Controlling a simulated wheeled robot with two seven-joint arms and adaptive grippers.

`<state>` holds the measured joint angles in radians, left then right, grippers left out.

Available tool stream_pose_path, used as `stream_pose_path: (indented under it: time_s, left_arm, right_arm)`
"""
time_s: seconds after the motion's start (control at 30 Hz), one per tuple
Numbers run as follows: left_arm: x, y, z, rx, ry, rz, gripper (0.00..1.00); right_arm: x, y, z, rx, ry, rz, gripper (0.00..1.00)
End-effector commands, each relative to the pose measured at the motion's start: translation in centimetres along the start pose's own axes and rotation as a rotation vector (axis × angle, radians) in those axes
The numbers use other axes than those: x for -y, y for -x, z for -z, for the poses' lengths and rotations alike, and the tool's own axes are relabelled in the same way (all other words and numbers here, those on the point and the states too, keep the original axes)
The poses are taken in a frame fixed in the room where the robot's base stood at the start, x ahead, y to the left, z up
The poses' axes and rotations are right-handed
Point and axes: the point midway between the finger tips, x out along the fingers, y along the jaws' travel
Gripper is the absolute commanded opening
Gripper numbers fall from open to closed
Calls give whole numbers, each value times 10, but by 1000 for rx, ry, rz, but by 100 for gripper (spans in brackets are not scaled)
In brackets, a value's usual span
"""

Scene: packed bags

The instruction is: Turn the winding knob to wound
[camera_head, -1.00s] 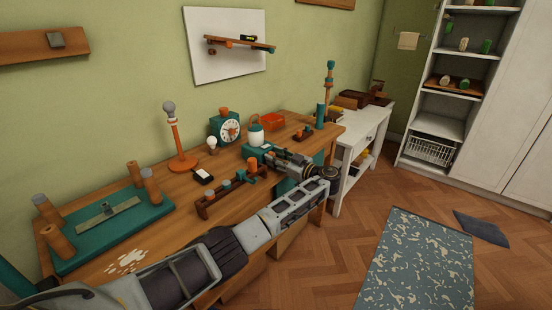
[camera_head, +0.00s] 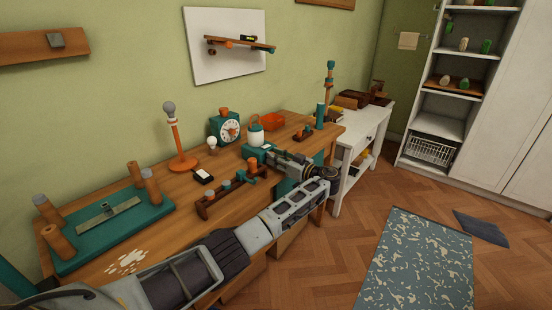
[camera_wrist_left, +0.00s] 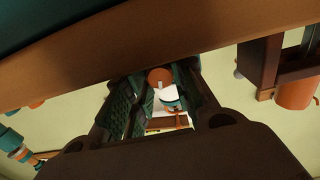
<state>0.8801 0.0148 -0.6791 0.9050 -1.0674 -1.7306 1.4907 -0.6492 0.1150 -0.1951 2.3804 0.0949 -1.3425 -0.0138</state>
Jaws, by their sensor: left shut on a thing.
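An orange round knob (camera_head: 252,165) shows at the tips of my left gripper (camera_head: 268,157), by a wooden rack with teal and orange parts (camera_head: 215,202) on the workbench. I take it as the winding knob; no mark for its setting is readable. In the left wrist view an orange round end (camera_wrist_left: 158,77) sits between the far ends of the dark green finger pads (camera_wrist_left: 155,100). The left gripper is shut on it, and the fingers partly hide it. My right gripper is not in view.
The workbench (camera_head: 105,270) also bears a clock (camera_head: 229,130), a white-and-teal lantern (camera_head: 256,135), an orange lamp stand (camera_head: 180,145), a bulb (camera_head: 212,143) and a teal board with wooden posts (camera_head: 110,222). A teal box (camera_head: 254,152) stands close behind the gripper. The floor at right is mostly clear.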

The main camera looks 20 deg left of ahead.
Motion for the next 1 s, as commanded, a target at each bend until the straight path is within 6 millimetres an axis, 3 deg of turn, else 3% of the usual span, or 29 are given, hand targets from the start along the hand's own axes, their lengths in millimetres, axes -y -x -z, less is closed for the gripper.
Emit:
stream_pose_path:
  time_s: [0.5,1.0]
  left_arm:
    - [-1,0,1,0,-316,-2,1]
    - [-1,0,1,-1,-389,-1,1]
  right_arm:
    - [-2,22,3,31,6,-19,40]
    - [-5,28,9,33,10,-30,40]
